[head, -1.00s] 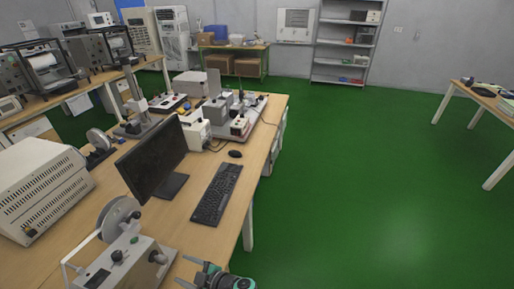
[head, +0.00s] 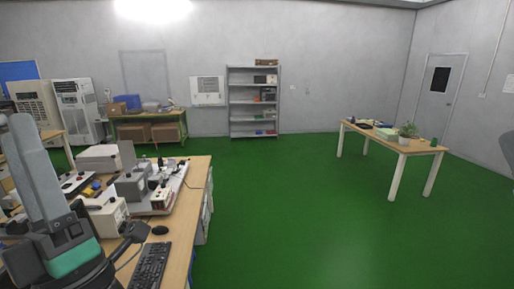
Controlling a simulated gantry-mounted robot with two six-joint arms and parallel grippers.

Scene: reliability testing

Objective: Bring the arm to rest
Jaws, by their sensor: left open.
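My left gripper (head: 32,160) stands large and close at the left edge of the head view. A long grey finger-like part points up, above a dark body with a teal band. Nothing shows held in it, and it is open. It hides part of the workbench (head: 182,200) behind it. I cannot tell from this view whether it is clear of the bench. My right gripper is not in view.
The bench carries instruments, a mouse (head: 160,230) and a keyboard (head: 150,265). A shelf (head: 254,100) stands at the back wall. The green floor (head: 290,210) between is clear.

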